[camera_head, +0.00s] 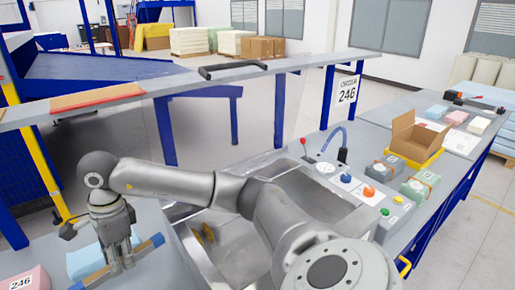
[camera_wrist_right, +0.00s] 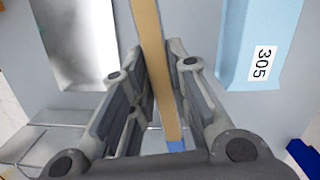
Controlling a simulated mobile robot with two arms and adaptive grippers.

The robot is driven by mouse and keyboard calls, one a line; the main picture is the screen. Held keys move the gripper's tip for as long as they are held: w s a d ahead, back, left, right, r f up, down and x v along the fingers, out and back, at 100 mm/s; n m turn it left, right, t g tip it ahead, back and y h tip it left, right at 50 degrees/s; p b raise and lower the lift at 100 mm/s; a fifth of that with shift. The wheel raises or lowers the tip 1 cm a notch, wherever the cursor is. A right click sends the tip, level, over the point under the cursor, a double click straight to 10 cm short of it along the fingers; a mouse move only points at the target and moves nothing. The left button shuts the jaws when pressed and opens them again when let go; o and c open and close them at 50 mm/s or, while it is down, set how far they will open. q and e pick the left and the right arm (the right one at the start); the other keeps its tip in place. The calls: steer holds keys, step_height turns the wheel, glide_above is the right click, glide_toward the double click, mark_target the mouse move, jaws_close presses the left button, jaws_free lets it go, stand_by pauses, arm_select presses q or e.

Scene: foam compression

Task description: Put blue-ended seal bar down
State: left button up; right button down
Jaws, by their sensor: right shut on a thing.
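The seal bar (camera_head: 143,249) is tan with blue ends. It lies between the fingers of my right gripper (camera_head: 121,262), which points down at the lower left of the head view. In the right wrist view the bar (camera_wrist_right: 153,50) runs lengthwise between the fingers (camera_wrist_right: 158,62), with a blue end (camera_wrist_right: 176,146) near the palm. My right gripper is shut on it. A light blue foam block (camera_head: 83,262) is beside and partly behind the bar; in the wrist view it carries the label 305 (camera_wrist_right: 262,64). Whether the bar touches the surface below is unclear. My left gripper is out of view.
A pink block (camera_head: 30,278) labelled 246 sits at the lower left. A metal basin (camera_head: 222,250) is right of the gripper. A bench with coloured buttons (camera_head: 369,191), an open cardboard box (camera_head: 416,138) and several blocks stands at the right. A raised rail (camera_head: 230,76) crosses behind.

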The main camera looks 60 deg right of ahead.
steer(key=shift+w+d+f+m, duration=0.2)
steer(key=shift+w+d+m, duration=0.15)
steer(key=shift+m, duration=0.25)
steer(key=m+p, duration=0.1)
steer(key=p, duration=0.1)
glide_above(135, 288)
step_height(135, 288, down, 5)
steer(key=shift+d+f, duration=0.1)
steer(key=shift+d, duration=0.05)
steer(key=shift+f, duration=0.6)
step_height(135, 288, down, 3)
steer(key=shift+f+p, duration=0.1)
steer(key=shift+p, duration=0.2)
steer(key=shift+f, duration=0.35)
steer(key=c, duration=1.4)
jaws_free()
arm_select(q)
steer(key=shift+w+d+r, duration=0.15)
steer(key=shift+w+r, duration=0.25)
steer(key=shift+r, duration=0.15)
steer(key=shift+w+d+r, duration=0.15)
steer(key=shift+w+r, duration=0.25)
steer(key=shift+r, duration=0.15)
arm_select(e)
steer(key=shift+o, duration=0.2)
